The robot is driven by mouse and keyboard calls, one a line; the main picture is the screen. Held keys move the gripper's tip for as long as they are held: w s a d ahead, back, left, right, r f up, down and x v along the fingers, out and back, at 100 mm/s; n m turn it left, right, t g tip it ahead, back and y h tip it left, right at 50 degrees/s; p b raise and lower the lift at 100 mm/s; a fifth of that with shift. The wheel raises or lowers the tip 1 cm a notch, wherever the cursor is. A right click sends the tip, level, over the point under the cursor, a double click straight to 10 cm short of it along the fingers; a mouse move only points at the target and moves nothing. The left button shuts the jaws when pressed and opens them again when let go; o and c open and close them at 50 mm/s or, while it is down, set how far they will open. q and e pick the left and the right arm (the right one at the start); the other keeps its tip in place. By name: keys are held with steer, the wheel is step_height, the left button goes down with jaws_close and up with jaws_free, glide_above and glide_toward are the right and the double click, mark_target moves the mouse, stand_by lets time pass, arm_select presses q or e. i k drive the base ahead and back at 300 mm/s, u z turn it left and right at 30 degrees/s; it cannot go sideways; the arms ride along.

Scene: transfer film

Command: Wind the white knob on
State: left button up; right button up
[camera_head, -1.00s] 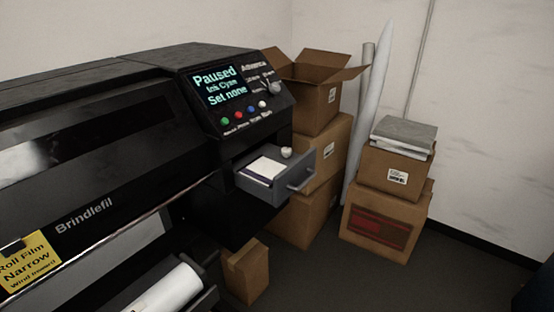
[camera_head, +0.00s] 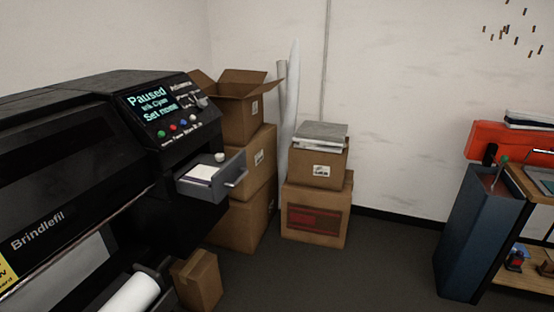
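The black printer (camera_head: 70,165) stands at the left. Its slanted control panel has a lit screen (camera_head: 152,104) reading "Paused" on top and "Set none" at the bottom; the middle line is hard to read. A pale grey-white knob (camera_head: 202,102) sits at the panel's right end, beside small lettering too blurred to read. A row of green, red, blue and white buttons (camera_head: 173,129) lies below the screen. A small white round piece (camera_head: 219,157) shows at the back of the open grey drawer (camera_head: 213,188), beside a pale flat block (camera_head: 198,173). Neither gripper is in view.
Stacked cardboard boxes (camera_head: 245,165) stand just right of the printer, and another stack (camera_head: 316,211) by the wall. A white roll (camera_head: 130,295) sticks out low on the printer. A blue cabinet (camera_head: 478,235) and wooden shelf unit (camera_head: 520,278) stand right. The floor between is clear.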

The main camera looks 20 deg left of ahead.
mark_target(219, 157)
steer(key=z, duration=0.7)
steer(key=i, duration=1.55)
steer(key=u, duration=0.6)
